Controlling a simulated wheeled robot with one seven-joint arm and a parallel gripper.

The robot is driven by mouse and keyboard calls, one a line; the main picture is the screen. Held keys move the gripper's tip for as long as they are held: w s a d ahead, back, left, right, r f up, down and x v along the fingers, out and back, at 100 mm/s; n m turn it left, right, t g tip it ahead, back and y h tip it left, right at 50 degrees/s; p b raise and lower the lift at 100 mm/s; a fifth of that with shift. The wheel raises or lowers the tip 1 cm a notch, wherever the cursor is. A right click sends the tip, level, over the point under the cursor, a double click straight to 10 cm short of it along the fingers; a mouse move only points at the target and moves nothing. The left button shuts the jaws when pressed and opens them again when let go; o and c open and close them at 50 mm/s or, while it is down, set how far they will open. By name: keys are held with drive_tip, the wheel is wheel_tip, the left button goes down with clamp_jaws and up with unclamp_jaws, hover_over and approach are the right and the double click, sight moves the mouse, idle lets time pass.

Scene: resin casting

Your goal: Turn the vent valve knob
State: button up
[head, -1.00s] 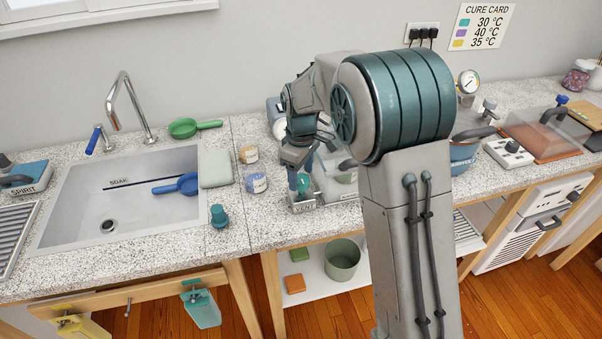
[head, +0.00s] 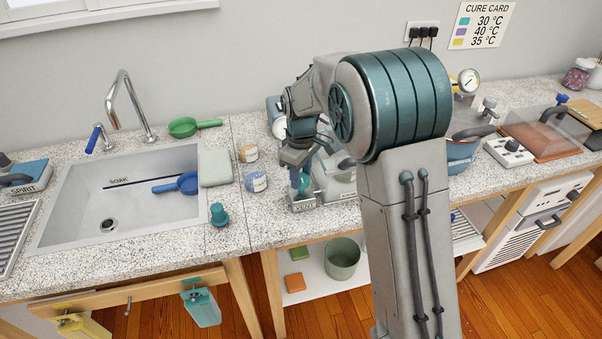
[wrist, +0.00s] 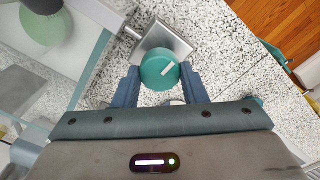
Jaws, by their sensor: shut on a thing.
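The teal round vent valve knob (wrist: 158,70) sits on a square metal base (wrist: 162,40) in the wrist view. A short white mark on its top slants up to the right. My gripper (wrist: 159,74) is shut on the knob, with one blue finger on each side of it. In the head view my gripper (head: 300,181) points down onto the valve near the counter's front edge. The valve's labelled base (head: 304,203) shows below it. The knob is largely hidden there by the fingers.
A clear-walled chamber (head: 340,186) stands just right of the valve. Bare speckled counter (head: 270,228) lies in front.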

sight(302, 176)
drive_tip(key=m, duration=0.8)
drive_tip(key=shift+r+b, duration=0.1)
drive_tip(key=shift+b, duration=0.2)
drive_tip(key=m, duration=0.5)
drive_tip(key=shift+w+m, duration=0.1)
drive_tip(key=shift+m, duration=2.1)
drive_tip(key=o, duration=1)
drive_tip(key=shift+d, duration=0.1)
drive_tip(key=shift+c, duration=0.2)
wheel_tip(302, 176, up, 14)
